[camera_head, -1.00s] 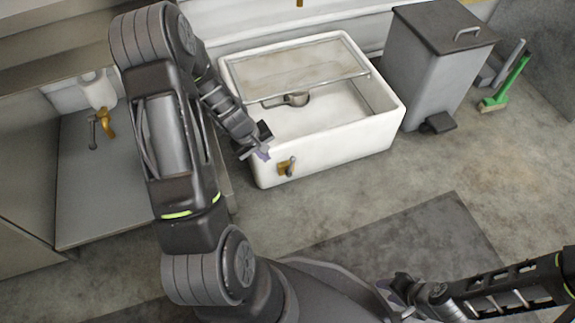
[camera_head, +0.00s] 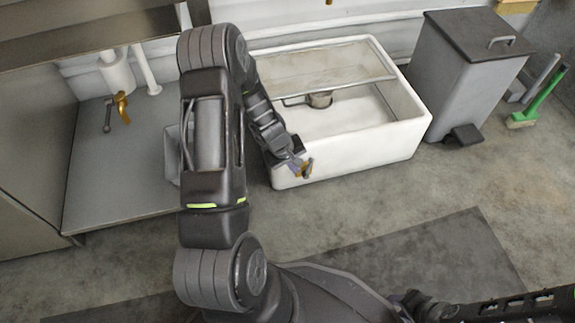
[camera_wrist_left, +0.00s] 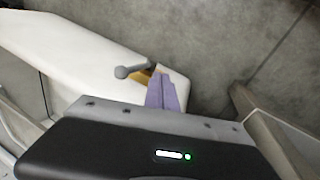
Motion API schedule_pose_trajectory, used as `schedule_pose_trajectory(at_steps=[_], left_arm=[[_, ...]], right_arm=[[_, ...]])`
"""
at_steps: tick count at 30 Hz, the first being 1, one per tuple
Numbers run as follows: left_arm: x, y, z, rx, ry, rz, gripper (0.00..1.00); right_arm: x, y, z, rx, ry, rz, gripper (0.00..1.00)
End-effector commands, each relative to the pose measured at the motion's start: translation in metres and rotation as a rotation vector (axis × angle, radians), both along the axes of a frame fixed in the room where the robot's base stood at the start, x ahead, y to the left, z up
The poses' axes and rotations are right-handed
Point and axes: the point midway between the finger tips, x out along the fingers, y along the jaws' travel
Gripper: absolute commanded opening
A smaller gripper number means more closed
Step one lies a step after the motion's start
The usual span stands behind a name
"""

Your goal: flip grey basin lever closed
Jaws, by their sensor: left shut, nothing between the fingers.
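The white basin (camera_head: 365,151) stands on the floor with a brass valve (camera_head: 308,168) on its front wall. In the left wrist view its lever (camera_wrist_left: 128,71) is grey with a round knob, pointing left from the brass part (camera_wrist_left: 147,74). My left gripper (camera_head: 299,164) is shut and empty, right at this valve. In the left wrist view its purple fingers (camera_wrist_left: 163,92) are just right of the brass part; contact is unclear. Another brass valve (camera_head: 122,107) with a grey lever (camera_head: 108,115) is above the grey surface at left. My right gripper (camera_head: 408,301) is at the bottom edge, its jaws unclear.
A grey bin (camera_head: 460,80) with a dark lid and pedal stands right of the white basin. A green-handled brush (camera_head: 540,100) is at far right. The floor in front of the basin is clear, with a dark mat (camera_head: 430,250).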

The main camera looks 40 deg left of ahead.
Motion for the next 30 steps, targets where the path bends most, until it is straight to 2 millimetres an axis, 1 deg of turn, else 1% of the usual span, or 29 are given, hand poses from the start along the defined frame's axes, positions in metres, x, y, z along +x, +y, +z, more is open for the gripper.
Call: schedule_pose_trajectory(at_steps=[1, 7, 20, 30], left_arm=[[0.010, -0.005, -0.001, 0.003, -0.004, -0.007, 0.00], [0.024, -0.011, -0.002, 0.001, -0.003, -0.003, 0.00], [0.026, -0.011, -0.002, 0.001, -0.001, -0.002, 0.00], [0.027, -0.014, 0.002, 0.032, 0.043, -0.006, 0.00]], right_arm=[[0.001, 0.000, -0.002, 0.001, -0.001, 0.001, 0.36], [0.001, 0.000, -0.005, 0.002, -0.001, 0.000, 0.36], [0.001, 0.000, -0.004, 0.002, 0.000, 0.000, 0.36], [-0.002, 0.001, 0.012, -0.001, 0.002, 0.003, 0.36]])
